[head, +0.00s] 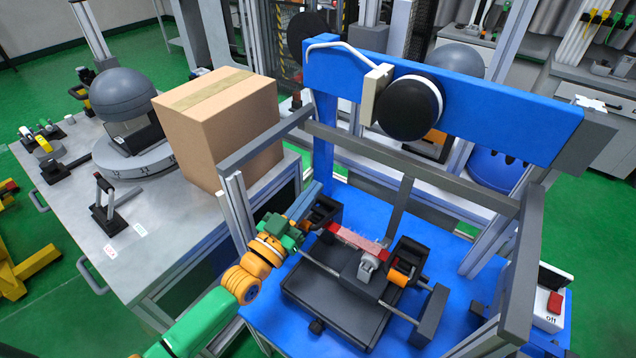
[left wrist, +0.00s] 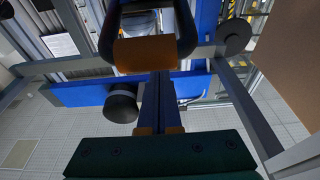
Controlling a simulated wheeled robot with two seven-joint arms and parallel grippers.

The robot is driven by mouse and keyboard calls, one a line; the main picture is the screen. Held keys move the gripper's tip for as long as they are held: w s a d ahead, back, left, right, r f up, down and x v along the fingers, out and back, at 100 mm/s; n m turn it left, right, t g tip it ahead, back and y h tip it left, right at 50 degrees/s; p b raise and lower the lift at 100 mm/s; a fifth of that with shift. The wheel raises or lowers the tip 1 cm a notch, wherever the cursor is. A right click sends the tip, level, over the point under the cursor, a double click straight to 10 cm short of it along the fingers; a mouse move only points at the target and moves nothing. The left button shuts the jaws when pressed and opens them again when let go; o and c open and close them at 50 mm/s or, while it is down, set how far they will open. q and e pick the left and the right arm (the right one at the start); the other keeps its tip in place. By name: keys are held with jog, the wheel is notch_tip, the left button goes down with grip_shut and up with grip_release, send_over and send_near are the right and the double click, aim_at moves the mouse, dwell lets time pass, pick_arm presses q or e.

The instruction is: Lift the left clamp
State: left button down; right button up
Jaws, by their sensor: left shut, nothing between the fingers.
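The left clamp (head: 322,211) is a dark fixture at the left side of the black test fixture on the blue table. In the left wrist view its orange handle (left wrist: 150,54) sits between dark side arms, right in front of my fingers. My left gripper (head: 306,200) comes in from the lower left and is beside the left clamp. Its fingers are together and empty, and in the left wrist view their tips (left wrist: 161,76) reach the lower edge of the handle. I cannot tell whether they touch it. My right gripper is not in view.
A second clamp (head: 405,262) with an orange roller stands at the right of a red-and-pink specimen (head: 357,240). A blue beam (head: 500,105) with a black round weight (head: 408,108) hangs above. Grey frame posts (head: 236,205) and a cardboard box (head: 220,125) stand to the left.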

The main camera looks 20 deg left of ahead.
pick_arm(q)
jog(key=shift+x, duration=0.9)
jog(key=shift+w+d+r, duration=0.1)
jog(key=shift+w+d, duration=0.15)
jog(key=shift+w, duration=0.05)
jog(key=shift+a, duration=0.1)
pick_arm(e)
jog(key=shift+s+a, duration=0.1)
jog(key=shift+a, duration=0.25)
pick_arm(q)
jog(key=shift+s, duration=0.1)
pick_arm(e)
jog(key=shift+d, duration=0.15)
